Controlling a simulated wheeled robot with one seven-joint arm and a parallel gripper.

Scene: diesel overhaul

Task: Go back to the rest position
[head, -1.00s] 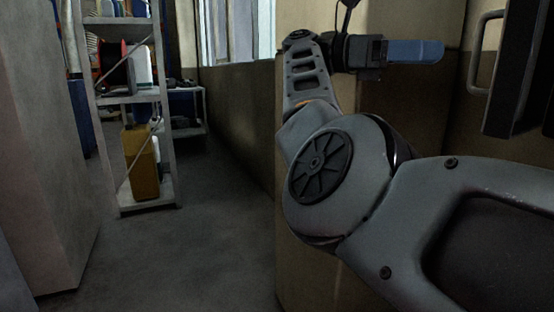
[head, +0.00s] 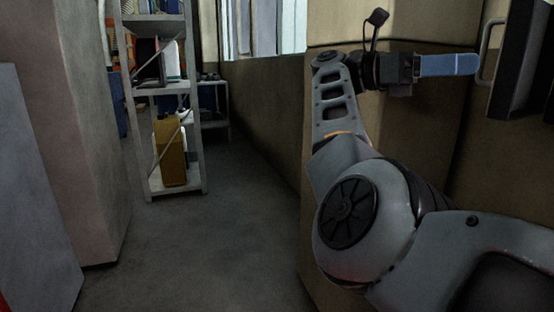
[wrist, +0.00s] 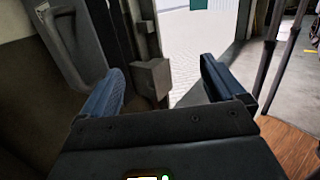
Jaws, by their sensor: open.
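My gripper (head: 450,65) is at the upper right of the head view, level and pointing right, with blue fingers. In the wrist view my gripper (wrist: 165,90) has its two blue fingers wide apart with nothing between them. My arm is folded up in front of a tan wall. The gripper's tip is close to a pale handle (head: 487,45) in the head view; whether they touch cannot be told.
A grey shelf rack (head: 198,140) with a yellow-brown canister (head: 171,152) stands at the left. A pale cabinet (head: 75,130) is nearer. The floor (head: 215,240) between is clear. In the wrist view a dark door edge with a latch block (wrist: 152,78) lies beyond the fingers.

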